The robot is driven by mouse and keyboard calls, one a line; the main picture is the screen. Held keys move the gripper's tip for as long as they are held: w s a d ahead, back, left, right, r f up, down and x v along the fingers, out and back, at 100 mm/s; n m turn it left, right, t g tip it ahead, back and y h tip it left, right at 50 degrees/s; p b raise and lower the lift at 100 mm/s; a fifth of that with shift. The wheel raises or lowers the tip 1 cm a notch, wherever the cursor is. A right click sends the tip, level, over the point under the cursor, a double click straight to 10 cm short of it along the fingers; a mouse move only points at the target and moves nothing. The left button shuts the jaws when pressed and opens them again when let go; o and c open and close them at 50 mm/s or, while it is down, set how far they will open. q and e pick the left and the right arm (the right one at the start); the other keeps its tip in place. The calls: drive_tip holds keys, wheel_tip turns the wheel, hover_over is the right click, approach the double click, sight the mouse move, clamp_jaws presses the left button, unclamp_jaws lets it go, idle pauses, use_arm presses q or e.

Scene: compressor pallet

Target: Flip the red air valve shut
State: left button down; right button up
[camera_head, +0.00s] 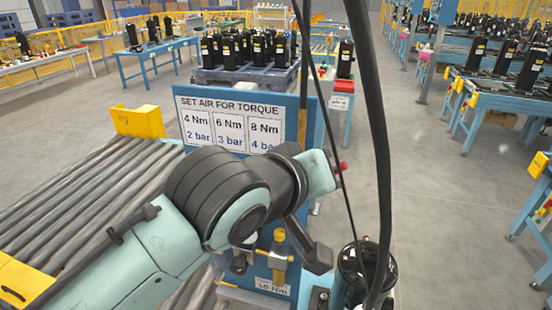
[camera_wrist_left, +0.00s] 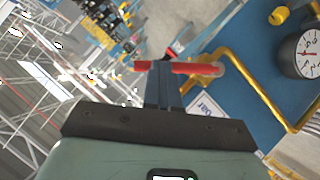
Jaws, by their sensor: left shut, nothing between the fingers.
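The red valve handle (camera_wrist_left: 198,68) is a bar in the left wrist view. Its right end meets a metal pivot by the blue panel (camera_wrist_left: 240,45). My left gripper (camera_wrist_left: 162,66) is shut and empty; its dark fingertips overlap the handle's left part in that view. I cannot tell whether they touch it. In the head view my left arm reaches across the blue station, and a small red part (camera_head: 343,168) shows just right of the wrist; I cannot tell whether it is the handle. My wrist and arm hide much of the panel there. My right gripper is not in view.
A pressure gauge (camera_wrist_left: 304,53) and a bent yellow pipe (camera_wrist_left: 262,88) are close to the handle. A torque sign (camera_head: 228,120) stands behind my arm. A roller conveyor (camera_head: 85,195) lies left. Black hoses hang at centre right.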

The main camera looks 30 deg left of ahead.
use_arm(q)
drive_tip(key=shift+w+d+f, duration=0.3)
drive_tip(key=shift+f, duration=0.2)
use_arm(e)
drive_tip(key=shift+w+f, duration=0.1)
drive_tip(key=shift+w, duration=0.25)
use_arm(q)
drive_tip(key=shift+f, duration=0.1)
drive_tip(key=shift+w+d+f+m+y+b, duration=0.2)
drive_tip(key=shift+d+f+m+y+b, duration=0.15)
drive_tip(key=shift+d+f, duration=0.4)
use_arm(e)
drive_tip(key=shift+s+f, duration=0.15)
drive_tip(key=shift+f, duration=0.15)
use_arm(q)
drive_tip(key=shift+d+f, duration=0.1)
drive_tip(key=shift+f, duration=0.35)
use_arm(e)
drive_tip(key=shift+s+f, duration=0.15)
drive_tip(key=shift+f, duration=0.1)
use_arm(q)
drive_tip(key=shift+r, duration=0.1)
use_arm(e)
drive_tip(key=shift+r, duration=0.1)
